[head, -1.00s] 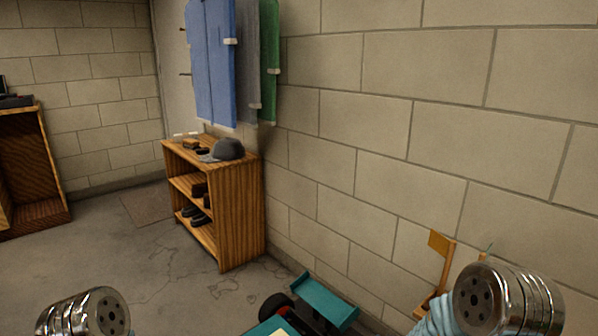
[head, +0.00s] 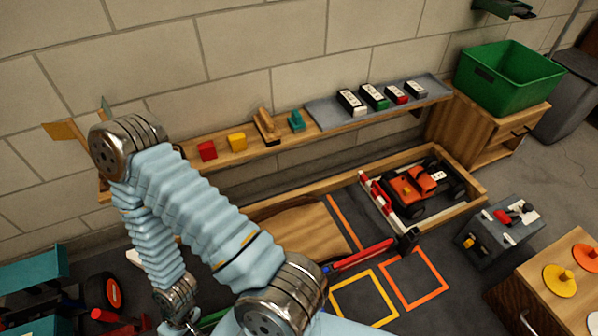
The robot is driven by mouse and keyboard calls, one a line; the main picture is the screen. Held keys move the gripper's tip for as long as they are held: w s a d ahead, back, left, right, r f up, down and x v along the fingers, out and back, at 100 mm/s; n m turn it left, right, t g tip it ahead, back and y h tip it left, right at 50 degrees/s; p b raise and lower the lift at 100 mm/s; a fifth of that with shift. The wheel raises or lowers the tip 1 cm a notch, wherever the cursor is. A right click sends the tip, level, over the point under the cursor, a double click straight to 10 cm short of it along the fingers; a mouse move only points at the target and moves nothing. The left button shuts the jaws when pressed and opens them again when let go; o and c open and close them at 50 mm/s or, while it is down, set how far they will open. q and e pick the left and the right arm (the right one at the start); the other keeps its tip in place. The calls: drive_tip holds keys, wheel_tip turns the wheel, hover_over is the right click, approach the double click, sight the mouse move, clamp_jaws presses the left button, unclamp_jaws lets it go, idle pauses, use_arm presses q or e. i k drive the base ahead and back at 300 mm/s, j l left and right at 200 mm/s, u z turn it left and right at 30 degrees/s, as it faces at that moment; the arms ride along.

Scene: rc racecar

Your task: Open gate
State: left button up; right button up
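A red and white striped bar (head: 377,203) stands across the left end of the wooden-walled bay at the back of the floor, just left of the orange toy car. A second, red bar (head: 362,254) runs from a black post (head: 407,240) toward my arm, above the dark mat. I cannot tell which of the two is the gate. My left gripper is out of view.
The orange car (head: 412,185) sits in the bay. A shelf (head: 330,122) with coloured blocks runs along the wall. A grey box (head: 497,233) and wooden cabinet (head: 560,285) stand at right. Orange and yellow squares mark the mat. A green bin (head: 510,75) stands at back right.

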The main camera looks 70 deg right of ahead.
sight(374, 192)
drive_tip(key=z, duration=3.25)
drive_tip(key=i+l+z, duration=0.5)
drive_tip(key=i+z, duration=0.35)
